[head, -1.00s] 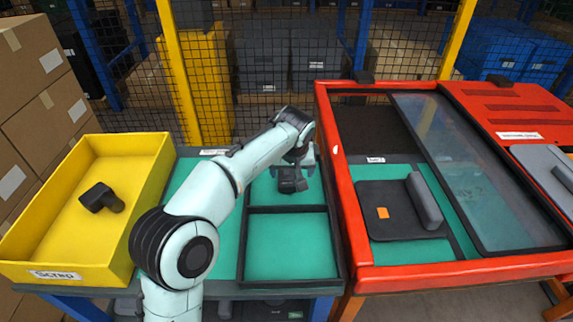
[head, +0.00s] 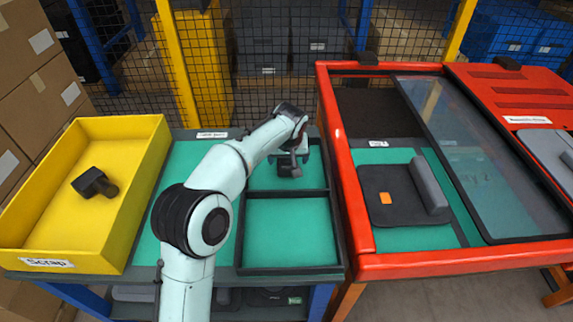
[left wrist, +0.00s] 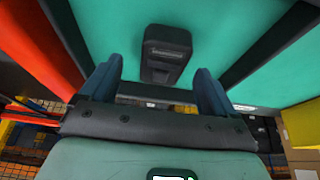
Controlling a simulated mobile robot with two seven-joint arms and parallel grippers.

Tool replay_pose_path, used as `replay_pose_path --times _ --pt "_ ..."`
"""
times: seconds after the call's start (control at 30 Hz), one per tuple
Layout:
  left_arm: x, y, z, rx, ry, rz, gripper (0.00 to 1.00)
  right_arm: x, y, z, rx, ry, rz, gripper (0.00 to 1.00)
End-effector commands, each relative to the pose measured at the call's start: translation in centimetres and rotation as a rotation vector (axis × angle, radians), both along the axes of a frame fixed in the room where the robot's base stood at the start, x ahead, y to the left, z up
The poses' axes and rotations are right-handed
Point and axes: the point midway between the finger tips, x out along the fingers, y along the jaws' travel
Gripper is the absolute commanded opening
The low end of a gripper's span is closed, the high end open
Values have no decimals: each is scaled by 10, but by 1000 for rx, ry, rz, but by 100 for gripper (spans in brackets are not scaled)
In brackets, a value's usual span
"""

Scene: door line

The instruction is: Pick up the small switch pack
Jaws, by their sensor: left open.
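The small switch pack, a dark block, lies on the green floor of the upper compartment of the black-edged tray (head: 291,270). In the left wrist view the switch pack (left wrist: 166,48) shows whole, ahead of and between the two blue fingers. My left gripper (left wrist: 158,72) is open, with nothing held. In the head view my left gripper (head: 291,163) is right at the pack (head: 284,171) and partly covers it. I cannot tell whether the fingers touch it. My right gripper is in neither view.
A yellow scrap bin (head: 50,263) with a dark part (head: 95,184) in it stands at left. A red-framed case (head: 440,265) with a sliding clear panel (head: 480,160) and a dark device (head: 395,196) stands at right. The lower tray compartment (head: 290,232) is empty. Wire mesh is behind.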

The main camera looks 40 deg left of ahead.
Motion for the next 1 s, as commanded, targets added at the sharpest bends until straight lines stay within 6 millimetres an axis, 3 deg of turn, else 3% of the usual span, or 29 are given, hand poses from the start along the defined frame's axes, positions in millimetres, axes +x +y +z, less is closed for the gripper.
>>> replay_pose_path --times 0.2,0.47,0.5,0.67,1.0 --pt "11 15 -32 -2 4 0 89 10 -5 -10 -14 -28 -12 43" --pt "13 16 -36 -1 0 0 89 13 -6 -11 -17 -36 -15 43" --pt "13 16 -36 -1 0 0 86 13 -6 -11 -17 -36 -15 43" --pt "13 16 -36 -1 1 0 34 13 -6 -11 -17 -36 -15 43" --pt "13 16 -34 -1 0 0 32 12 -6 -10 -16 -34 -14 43"
